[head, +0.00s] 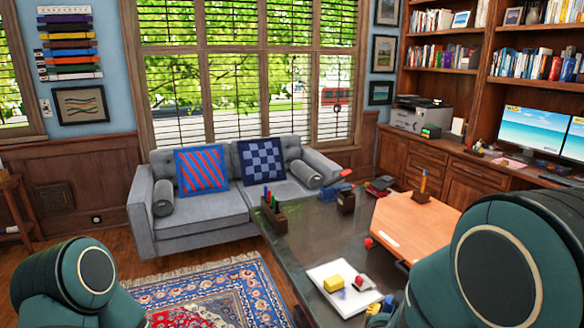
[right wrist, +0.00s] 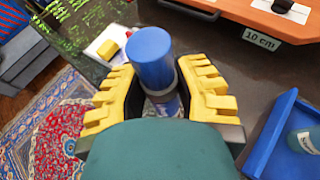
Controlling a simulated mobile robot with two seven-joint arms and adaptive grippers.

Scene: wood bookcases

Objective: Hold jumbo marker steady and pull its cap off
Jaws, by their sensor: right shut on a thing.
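The jumbo marker shows in the right wrist view as a thick cylinder with a blue cap (right wrist: 152,58) and a paler body (right wrist: 168,104) below it. The cap sits on the body. My right gripper (right wrist: 158,80) has its yellow fingers on both sides of the marker, shut on it, with the cap standing out past the fingers. In the head view my right gripper is mostly hidden behind my right arm; only small yellow and blue bits show. My left arm enters the head view at lower left, but its gripper is out of frame.
A dark desk (head: 310,235) carries a white pad (head: 343,288) with a yellow block (head: 334,283), a wooden pen holder (head: 273,213) and a raised orange-brown board (head: 415,225). A blue tray (right wrist: 262,135) lies right of the gripper. A grey sofa (head: 200,225) stands behind.

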